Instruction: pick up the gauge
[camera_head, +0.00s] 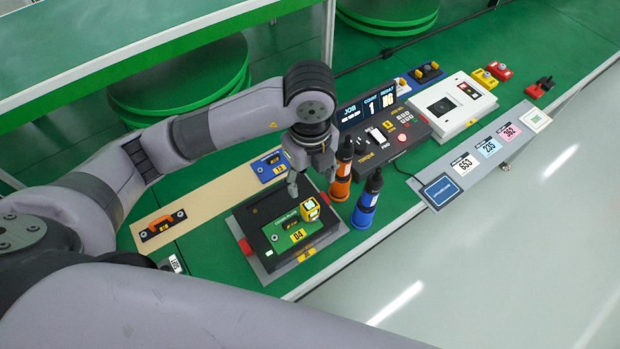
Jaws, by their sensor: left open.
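A small yellow block-like device with a dark and white face, seemingly the gauge (310,209), sits on the green top plate (283,237) of a black box fixture. My left gripper (311,182) is open and empty. It points down just above and behind the yellow device, with its fingers apart from it as far as I can tell. My right gripper is not in view.
An orange bottle (341,177) and a blue bottle (367,203) stand close to the right of the gripper. Behind them is a black console (383,125) with a display. A beige board (215,192) holds orange and blue parts. A label rail (478,160) runs along the right edge.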

